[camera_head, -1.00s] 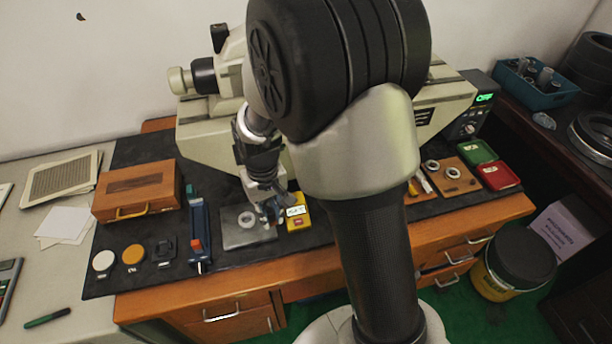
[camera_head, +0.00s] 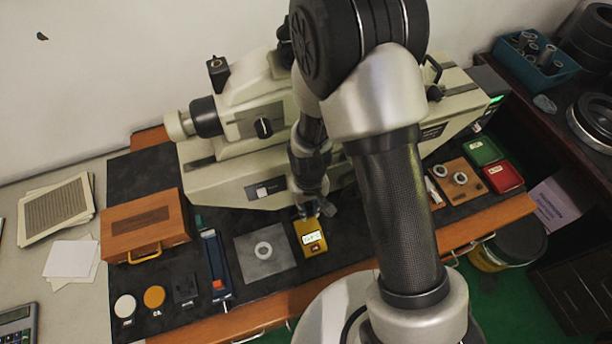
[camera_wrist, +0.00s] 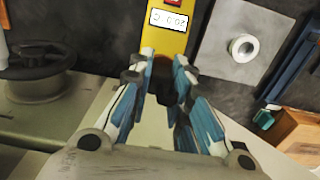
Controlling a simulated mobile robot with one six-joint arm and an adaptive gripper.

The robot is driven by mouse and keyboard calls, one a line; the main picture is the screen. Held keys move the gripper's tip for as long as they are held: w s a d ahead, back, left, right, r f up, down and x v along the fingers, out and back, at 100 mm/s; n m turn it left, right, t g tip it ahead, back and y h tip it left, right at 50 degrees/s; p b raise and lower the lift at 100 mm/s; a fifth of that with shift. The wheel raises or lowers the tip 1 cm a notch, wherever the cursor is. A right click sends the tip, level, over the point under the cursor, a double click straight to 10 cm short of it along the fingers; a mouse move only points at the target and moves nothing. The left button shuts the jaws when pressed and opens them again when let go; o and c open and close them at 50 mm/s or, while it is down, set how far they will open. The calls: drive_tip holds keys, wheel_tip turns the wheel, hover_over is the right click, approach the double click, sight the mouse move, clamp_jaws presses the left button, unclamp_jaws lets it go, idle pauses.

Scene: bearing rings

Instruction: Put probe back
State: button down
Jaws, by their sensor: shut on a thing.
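The yellow meter (camera_head: 311,248) lies on the dark mat with its lit display facing up; it also shows in the wrist view (camera_wrist: 172,42). My gripper (camera_head: 318,210) is at the meter's back end, low over the mat. In the wrist view my gripper (camera_wrist: 163,68) is shut on a small dark piece (camera_wrist: 164,88), which I take to be the probe. The fingers hide most of it, and I cannot tell whether it touches the meter. A grey plate (camera_head: 282,259) with a metal ring (camera_head: 263,250) lies to the left of the meter.
The big cream measuring machine (camera_head: 225,180) stands close behind my gripper. A blue tool (camera_head: 213,262) and a wooden box (camera_head: 145,225) are at the left. A wooden ring board (camera_head: 447,188) and green and red cases (camera_head: 503,177) are at the right.

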sight(307, 224)
drive_tip(key=shift+a, duration=0.2)
drive_tip(key=shift+f, duration=0.2)
drive_tip(key=shift+s+f+b, duration=0.2)
drive_tip(key=shift+f+b, duration=0.4)
drive_tip(key=shift+w+f+b, duration=0.1)
drive_tip(key=shift+f+b, duration=1.8)
drive_tip(key=shift+f, duration=0.7)
drive_tip(key=shift+f+b, duration=0.35)
drive_tip(key=shift+b, duration=0.25)
drive_tip(key=c, duration=1.4)
unclamp_jaws()
drive_tip(key=shift+r+p, duration=3.1)
drive_tip(key=shift+r, duration=1.25)
